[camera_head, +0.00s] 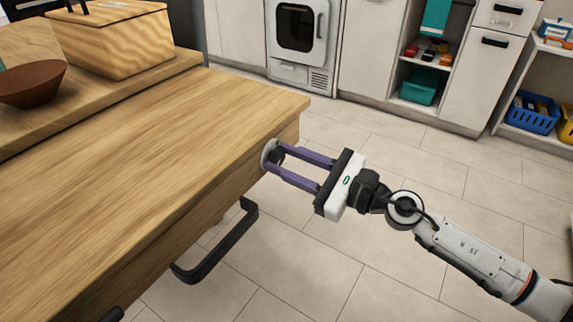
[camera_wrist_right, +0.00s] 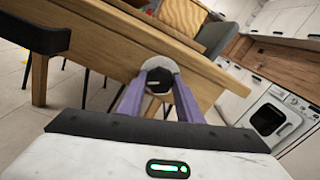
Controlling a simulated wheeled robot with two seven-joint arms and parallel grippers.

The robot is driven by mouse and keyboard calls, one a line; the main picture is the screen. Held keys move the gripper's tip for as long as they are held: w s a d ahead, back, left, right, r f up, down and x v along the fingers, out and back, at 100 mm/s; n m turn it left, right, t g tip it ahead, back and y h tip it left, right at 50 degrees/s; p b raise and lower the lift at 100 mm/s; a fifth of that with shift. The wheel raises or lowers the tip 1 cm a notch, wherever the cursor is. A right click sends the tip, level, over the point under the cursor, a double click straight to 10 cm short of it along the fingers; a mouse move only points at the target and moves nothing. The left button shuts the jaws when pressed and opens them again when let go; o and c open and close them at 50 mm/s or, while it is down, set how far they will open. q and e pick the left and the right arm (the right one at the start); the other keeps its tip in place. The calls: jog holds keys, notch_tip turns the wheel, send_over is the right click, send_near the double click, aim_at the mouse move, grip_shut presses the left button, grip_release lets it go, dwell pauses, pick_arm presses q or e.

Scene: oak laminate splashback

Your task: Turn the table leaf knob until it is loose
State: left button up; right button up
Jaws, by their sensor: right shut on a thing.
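The table leaf knob (camera_head: 270,154) sits on the side edge of the wooden table (camera_head: 160,125), near its right corner. It shows as a dark cap on a pale round plate in the right wrist view (camera_wrist_right: 159,80). My right gripper (camera_head: 274,160) reaches in from the right with its two purple fingers, one on each side of the knob. It is shut on the knob, and the fingertips partly hide it. My left gripper is not in view.
A wooden box (camera_head: 112,38) and a brown bowl (camera_head: 32,83) stand at the back left. A black bar frame (camera_head: 220,250) juts out below the table edge. Tiled floor to the right is open, up to white cabinets and a front-loading appliance (camera_head: 300,40).

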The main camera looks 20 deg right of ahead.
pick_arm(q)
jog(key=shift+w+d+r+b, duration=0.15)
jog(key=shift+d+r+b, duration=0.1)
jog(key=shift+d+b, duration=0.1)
pick_arm(e)
jog(key=shift+n, duration=1.2)
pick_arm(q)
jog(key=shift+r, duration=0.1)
pick_arm(e)
jog(key=o, duration=1)
jog(key=shift+o, duration=0.2)
jog(key=shift+s+d+f+b, duration=0.15)
jog(key=shift+s+d+b, duration=0.15)
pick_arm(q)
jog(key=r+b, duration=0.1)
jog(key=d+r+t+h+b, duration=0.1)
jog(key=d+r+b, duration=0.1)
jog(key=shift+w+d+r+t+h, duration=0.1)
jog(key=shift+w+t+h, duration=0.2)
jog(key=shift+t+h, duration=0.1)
pick_arm(e)
jog(key=v, duration=0.9)
jog(key=shift+s, duration=0.2)
jog(key=shift+d, duration=0.1)
